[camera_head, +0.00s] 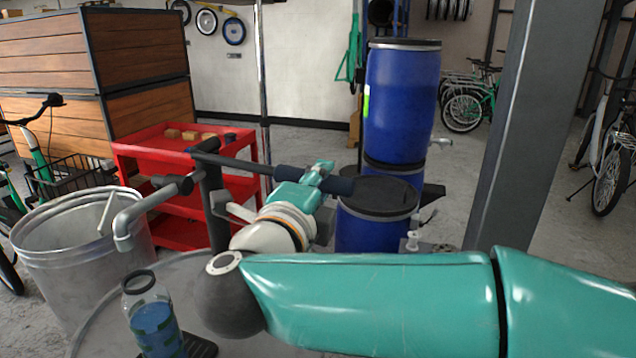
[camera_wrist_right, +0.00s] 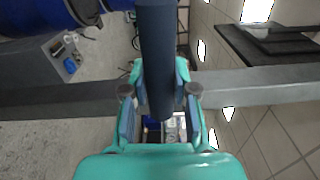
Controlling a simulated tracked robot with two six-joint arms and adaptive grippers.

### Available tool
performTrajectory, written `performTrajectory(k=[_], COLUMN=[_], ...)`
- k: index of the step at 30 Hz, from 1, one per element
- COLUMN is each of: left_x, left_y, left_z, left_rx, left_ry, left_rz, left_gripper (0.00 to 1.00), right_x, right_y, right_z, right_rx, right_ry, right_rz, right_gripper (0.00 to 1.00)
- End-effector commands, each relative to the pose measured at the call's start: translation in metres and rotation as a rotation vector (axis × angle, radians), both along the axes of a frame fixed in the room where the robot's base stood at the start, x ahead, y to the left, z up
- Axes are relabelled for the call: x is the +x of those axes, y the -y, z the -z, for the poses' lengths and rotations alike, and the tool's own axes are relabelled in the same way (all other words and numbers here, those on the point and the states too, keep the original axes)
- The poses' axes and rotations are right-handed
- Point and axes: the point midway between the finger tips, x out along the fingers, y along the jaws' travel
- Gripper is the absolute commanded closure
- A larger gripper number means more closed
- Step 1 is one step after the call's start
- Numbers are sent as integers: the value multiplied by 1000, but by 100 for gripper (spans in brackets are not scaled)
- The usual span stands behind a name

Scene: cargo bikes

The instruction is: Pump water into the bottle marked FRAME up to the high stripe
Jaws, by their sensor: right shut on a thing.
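A clear bottle (camera_head: 155,322) with a dark rim and blue water inside stands at the lower left on a round grey top. It has green marks, but I cannot read a name on it or tell exactly how the water stands against the stripes. A grey spout (camera_head: 124,232) points down above and slightly left of its mouth. The spout joins a dark pump post (camera_head: 213,205) with a long dark handle (camera_head: 240,163). My right gripper (camera_head: 318,176) is shut around the handle's dark grip. The wrist view shows this grip (camera_wrist_right: 157,60) between both fingers. My left gripper is not seen.
A large metal bin (camera_head: 70,262) stands left of the bottle. A red shelf cart (camera_head: 170,150) is behind the pump. Blue barrels (camera_head: 398,105) stand behind my right gripper, and a grey pillar (camera_head: 525,120) rises right of them.

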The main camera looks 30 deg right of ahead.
Motion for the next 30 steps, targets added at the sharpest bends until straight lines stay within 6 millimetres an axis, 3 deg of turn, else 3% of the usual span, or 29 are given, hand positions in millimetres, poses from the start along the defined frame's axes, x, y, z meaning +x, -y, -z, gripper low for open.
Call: performTrajectory(k=[6, 15, 26, 27, 30], left_x=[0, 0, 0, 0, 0], left_y=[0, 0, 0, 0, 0], left_z=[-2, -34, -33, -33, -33], left_rx=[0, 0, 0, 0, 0], left_ry=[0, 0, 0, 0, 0], left_rz=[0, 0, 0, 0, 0], left_gripper=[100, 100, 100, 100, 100], right_x=[0, 0, 0, 0, 1], right_y=[0, 0, -1, -1, -1], right_z=[1, -33, -34, -34, -34], right_rx=[0, -91, -106, -106, -106], right_ry=[-9, -109, -122, -122, -122], right_rz=[1, 1, 0, 0, 0], right_gripper=[100, 100, 100, 66, 50])
